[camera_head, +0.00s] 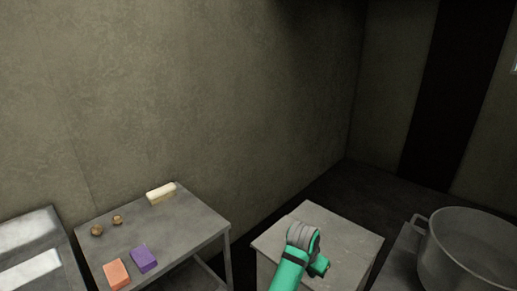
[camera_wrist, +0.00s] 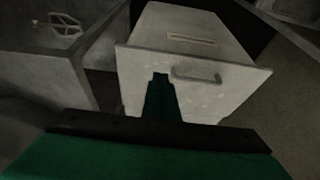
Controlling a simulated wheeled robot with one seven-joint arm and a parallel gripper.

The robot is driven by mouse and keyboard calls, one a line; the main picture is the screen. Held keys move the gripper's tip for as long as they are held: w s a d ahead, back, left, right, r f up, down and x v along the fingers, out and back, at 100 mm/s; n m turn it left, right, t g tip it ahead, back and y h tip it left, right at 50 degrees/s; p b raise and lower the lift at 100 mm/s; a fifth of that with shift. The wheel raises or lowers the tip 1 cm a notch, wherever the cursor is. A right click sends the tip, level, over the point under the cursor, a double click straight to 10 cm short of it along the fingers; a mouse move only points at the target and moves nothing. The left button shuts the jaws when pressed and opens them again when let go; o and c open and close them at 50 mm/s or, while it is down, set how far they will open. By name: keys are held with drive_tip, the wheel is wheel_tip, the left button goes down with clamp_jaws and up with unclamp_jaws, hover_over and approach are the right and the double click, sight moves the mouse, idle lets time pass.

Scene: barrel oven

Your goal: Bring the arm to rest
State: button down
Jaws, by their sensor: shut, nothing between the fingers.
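My gripper (camera_wrist: 160,76) shows at the bottom middle of the wrist view, with its dark green fingers together and nothing between them. The fingers appear in front of a pale cabinet (camera_wrist: 210,77) with a bar handle; I cannot tell how far off it is. In the head view, part of my green and grey arm (camera_head: 298,258) shows at the bottom, in front of the pale top of a low cabinet (camera_head: 340,243). The fingers cannot be made out in the head view.
A grey table (camera_head: 180,232) at left holds a purple block (camera_head: 143,259), an orange block (camera_head: 116,274), a cream block (camera_head: 161,193) and two small brown round things (camera_head: 97,230). A large metal pot (camera_head: 470,250) stands at right. A grey unit (camera_wrist: 45,75) is left in the wrist view.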

drive_tip(key=s+d+f+n+t+h, duration=0.3)
drive_tip(key=s+d+f, duration=0.2)
drive_tip(key=s+f, duration=0.45)
drive_tip(key=s+a+f+n+t, duration=0.4)
drive_tip(key=s+f, duration=0.2)
drive_tip(key=s, duration=0.3)
drive_tip(key=s+a+r+n+t+y, duration=0.1)
drive_tip(key=s+a+r+y, duration=0.1)
drive_tip(key=s+a, duration=0.45)
drive_tip(key=s+a+r+n+t+y, duration=0.15)
drive_tip(key=s+a, duration=0.25)
drive_tip(key=s, duration=0.6)
drive_tip(key=s+a+r+t+y, duration=0.1)
drive_tip(key=s+a+r, duration=0.3)
drive_tip(key=s+r, duration=0.2)
drive_tip(key=s+a+r+t+y, duration=0.1)
drive_tip(key=s+a+r+t, duration=0.1)
drive_tip(key=s+a+r, duration=0.2)
wheel_tip(320, 180, up, 2)
drive_tip(key=shift+s+a+r+m, duration=0.1)
drive_tip(key=shift+s+a+m, duration=0.3)
drive_tip(key=shift+s, duration=0.85)
